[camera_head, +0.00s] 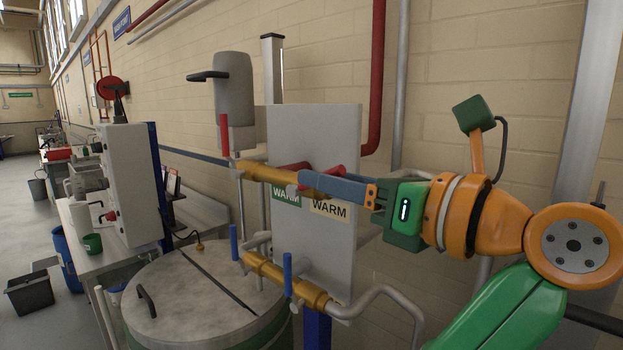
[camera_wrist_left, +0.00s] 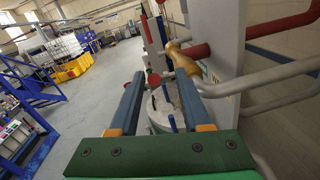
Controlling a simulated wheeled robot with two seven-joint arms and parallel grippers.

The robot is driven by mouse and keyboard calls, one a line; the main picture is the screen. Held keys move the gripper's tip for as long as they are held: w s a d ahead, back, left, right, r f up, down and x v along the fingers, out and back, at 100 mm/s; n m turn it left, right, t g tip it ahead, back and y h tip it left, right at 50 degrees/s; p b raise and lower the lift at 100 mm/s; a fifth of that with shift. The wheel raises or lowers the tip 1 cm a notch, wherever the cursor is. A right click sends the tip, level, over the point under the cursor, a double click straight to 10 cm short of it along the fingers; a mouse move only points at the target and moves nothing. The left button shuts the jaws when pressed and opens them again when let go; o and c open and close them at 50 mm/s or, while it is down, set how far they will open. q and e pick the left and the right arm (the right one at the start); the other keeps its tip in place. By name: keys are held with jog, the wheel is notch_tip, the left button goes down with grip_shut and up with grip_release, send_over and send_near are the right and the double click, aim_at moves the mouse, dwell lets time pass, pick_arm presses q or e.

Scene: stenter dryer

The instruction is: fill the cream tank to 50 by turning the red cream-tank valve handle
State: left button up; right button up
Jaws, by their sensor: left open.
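Two red valve handles are on the upper brass pipe (camera_head: 262,173) in the head view. One red handle (camera_head: 224,135) stands upright at the pipe's left end; the other red handle (camera_head: 336,175) is by the panel, partly hidden behind my gripper. I cannot tell which belongs to the cream tank. My left gripper (camera_head: 304,180) reaches in from the right, its blue fingers in front of the brass pipe. In the wrist view the left gripper (camera_wrist_left: 160,75) is open, with no object held. No level reading is legible. My right gripper is not in view.
A pale panel (camera_head: 335,120) with WARM labels stands behind the pipes. Blue handles (camera_head: 287,268) rise from the lower brass pipe. A lidded round vessel (camera_head: 200,310) stands below. A grey container (camera_head: 234,90) is above. A bench (camera_head: 112,260) and bins are at left.

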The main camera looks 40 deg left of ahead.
pick_arm(q)
jog(key=shift+s+a+r+p, duration=0.1)
jog(key=shift+s+a+p, duration=0.05)
jog(key=shift+a+p, duration=1.25)
jog(key=shift+a, duration=0.95)
jog(key=shift+w+a, duration=0.3)
jog(key=shift+w, duration=0.1)
jog(key=shift+d, duration=0.2)
jog(key=shift+c, duration=1.2)
grip_shut()
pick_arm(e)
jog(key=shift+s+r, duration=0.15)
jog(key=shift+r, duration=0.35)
